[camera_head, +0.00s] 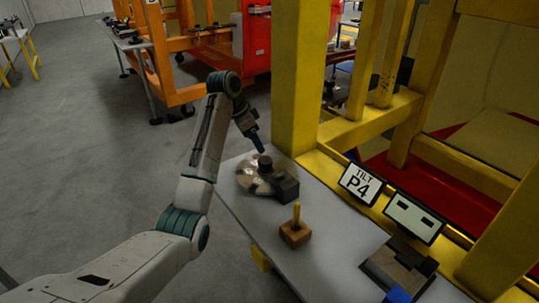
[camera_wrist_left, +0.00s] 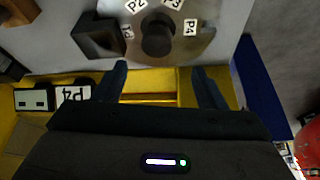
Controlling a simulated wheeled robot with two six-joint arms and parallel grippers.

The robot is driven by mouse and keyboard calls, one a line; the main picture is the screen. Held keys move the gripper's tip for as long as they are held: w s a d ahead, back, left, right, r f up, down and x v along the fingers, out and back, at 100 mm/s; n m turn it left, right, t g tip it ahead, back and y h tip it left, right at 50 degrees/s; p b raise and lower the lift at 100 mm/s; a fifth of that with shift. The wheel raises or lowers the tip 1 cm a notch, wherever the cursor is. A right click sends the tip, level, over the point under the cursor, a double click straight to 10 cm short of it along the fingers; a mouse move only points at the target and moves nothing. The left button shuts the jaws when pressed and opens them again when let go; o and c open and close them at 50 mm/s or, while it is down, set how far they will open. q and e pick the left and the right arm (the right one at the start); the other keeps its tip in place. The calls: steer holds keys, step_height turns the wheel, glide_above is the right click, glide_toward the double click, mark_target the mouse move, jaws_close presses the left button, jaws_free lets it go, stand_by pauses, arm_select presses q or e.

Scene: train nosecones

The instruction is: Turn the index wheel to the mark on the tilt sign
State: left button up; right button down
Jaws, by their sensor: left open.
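The index wheel (camera_head: 247,182) is a pale metal disc with a dark central knob (camera_wrist_left: 157,36), lying on the grey table. In the left wrist view its labels include P2, P3 and P4 (camera_wrist_left: 190,28); the label nearest the dark block (camera_wrist_left: 97,37) is hard to read. P4 is on the side away from that block. The tilt sign (camera_head: 362,184) reads "TILT P4"; it shows upside down in the wrist view (camera_wrist_left: 73,95). My left gripper (camera_wrist_left: 160,84) is open and empty, its fingers apart and short of the knob. My right gripper is not in view.
A wooden block with a yellow lever (camera_head: 296,229) stands in front of the wheel. A second sign with two dark bars (camera_head: 414,217) is right of the tilt sign. A yellow post (camera_head: 300,80) and frame rise behind the table (camera_head: 335,245).

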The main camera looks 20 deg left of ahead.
mark_target(265, 160)
arm_select(q)
steer(key=f, duration=0.1)
steer(key=d+f+p, duration=0.1)
steer(key=f, duration=0.2)
steer(key=shift+d, duration=0.3)
steer(key=x, duration=0.2)
steer(key=p+x, duration=0.1)
steer(key=x, duration=0.1)
steer(key=shift+w+f, duration=0.2)
steer(key=shift+w, duration=0.2)
steer(key=shift+d+f, duration=0.15)
steer(key=shift+f, duration=0.4)
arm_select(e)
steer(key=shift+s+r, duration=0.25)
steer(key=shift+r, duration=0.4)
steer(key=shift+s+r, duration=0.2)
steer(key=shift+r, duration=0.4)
arm_select(q)
steer(key=shift+w, duration=0.1)
